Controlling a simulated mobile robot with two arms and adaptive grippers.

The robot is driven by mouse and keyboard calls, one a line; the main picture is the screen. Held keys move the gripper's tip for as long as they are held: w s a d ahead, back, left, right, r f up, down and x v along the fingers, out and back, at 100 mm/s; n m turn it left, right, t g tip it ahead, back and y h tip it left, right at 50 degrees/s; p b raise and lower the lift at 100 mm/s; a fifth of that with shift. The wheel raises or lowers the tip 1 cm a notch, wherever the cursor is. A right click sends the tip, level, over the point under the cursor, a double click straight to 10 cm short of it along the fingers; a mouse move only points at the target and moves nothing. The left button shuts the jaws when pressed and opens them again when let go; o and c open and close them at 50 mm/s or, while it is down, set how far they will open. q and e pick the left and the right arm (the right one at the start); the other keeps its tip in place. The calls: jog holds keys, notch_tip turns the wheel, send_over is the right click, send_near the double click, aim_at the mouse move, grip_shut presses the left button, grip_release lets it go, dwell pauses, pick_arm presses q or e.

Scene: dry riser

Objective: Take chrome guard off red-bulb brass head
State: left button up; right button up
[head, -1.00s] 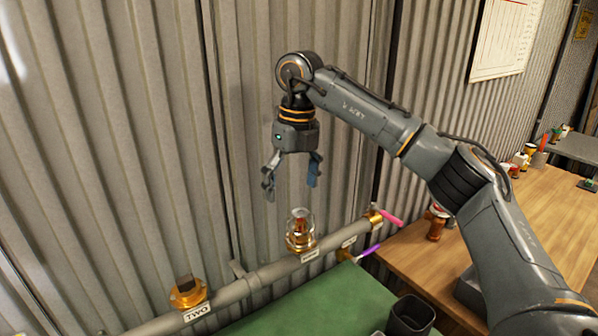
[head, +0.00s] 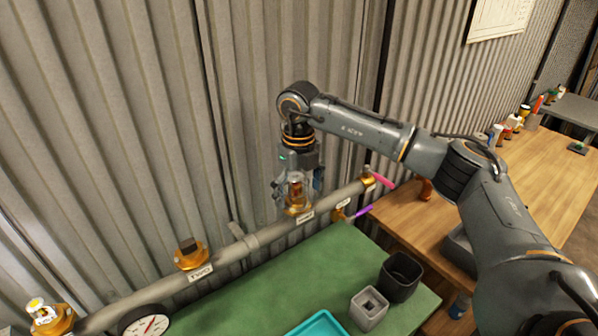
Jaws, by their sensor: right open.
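The brass head (head: 298,210) stands upright on the grey pipe, above a white label. The clear, shiny guard (head: 295,188) covers its top, with a reddish-orange bulb showing dimly inside. My right gripper (head: 297,190) points straight down over this head, with one finger to the left of the guard and the other to its right. It is open, and whether either finger touches the guard cannot be told. My left gripper is not in view.
The grey pipe (head: 262,238) carries a square-topped brass fitting (head: 190,255) labelled TWO, a white-topped brass head (head: 50,318) and pink and purple levers.

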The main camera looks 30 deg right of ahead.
jog(key=shift+f, duration=0.45)
jog(key=shift+c, duration=0.4)
jog(key=shift+s, duration=0.1)
jog(key=c, duration=1.5)
jog(key=shift+c, duration=0.9)
jog(key=o, duration=0.5)
jog(key=shift+s+f, duration=0.1)
jog(key=c, duration=0.5)
